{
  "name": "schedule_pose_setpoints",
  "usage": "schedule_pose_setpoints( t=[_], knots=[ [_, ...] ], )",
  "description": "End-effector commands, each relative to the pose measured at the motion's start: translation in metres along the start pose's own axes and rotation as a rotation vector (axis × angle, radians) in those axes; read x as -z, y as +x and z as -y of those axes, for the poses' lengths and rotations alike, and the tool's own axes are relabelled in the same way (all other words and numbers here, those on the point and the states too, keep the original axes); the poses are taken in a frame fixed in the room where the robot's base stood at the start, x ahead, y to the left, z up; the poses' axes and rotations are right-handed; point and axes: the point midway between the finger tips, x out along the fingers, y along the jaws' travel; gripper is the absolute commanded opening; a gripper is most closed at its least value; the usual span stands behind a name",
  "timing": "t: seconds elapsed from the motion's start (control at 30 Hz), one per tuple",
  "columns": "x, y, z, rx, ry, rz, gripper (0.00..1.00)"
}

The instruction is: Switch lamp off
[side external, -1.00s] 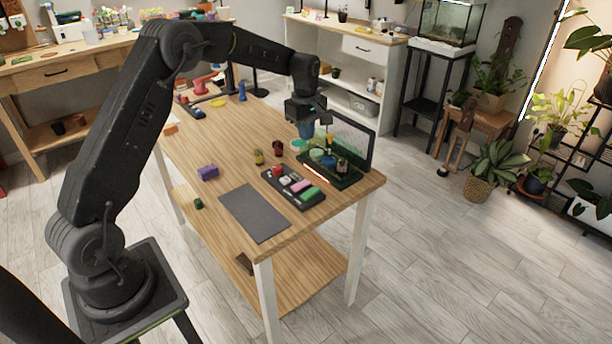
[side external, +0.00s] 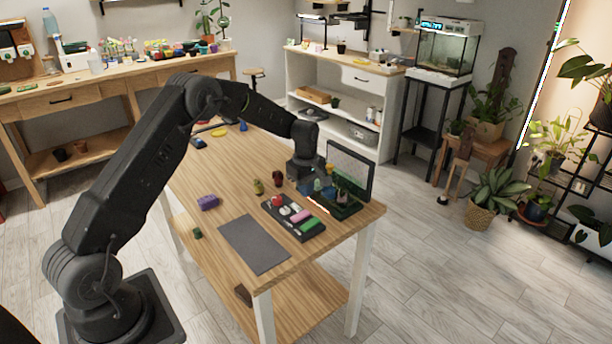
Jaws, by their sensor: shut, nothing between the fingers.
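I cannot surely tell which thing is the lamp. A lit bar light (side external: 312,17) stands on the white cabinet at the back, and a tall bright strip (side external: 542,80) glows at the right wall. My gripper (side external: 305,184) is shut and empty. It points down over the right part of the wooden table, at the left side of a dark-green tray (side external: 347,210) with small items. A dark-framed panel (side external: 350,170) stands upright behind this tray. The fingertips are small and dark, and I cannot tell whether they touch anything.
On the table are a black tray (side external: 312,233) of coloured blocks, a grey mat (side external: 253,244), a purple block (side external: 207,202) and small red and olive pots. My forearm hides part of the table's far end. An aquarium (side external: 447,52) stands beyond. The table's front left is fairly clear.

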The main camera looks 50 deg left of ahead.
Motion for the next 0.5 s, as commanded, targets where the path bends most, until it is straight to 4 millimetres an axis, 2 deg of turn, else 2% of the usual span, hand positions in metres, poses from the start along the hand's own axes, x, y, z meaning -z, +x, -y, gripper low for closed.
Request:
schedule_pose_setpoints(
  t=[0.03, 0.2, 0.33, 0.5],
  knots=[
    [0.000, 0.012, 0.001, 0.004, 0.000, 0.001, 0.00],
    [0.000, 0.041, 0.000, 0.001, 0.000, 0.001, 0.00],
    [0.000, 0.054, 0.000, -0.001, 0.001, 0.001, 0.00],
    [0.000, 0.062, 0.000, -0.002, 0.001, 0.001, 0.00]
  ],
)
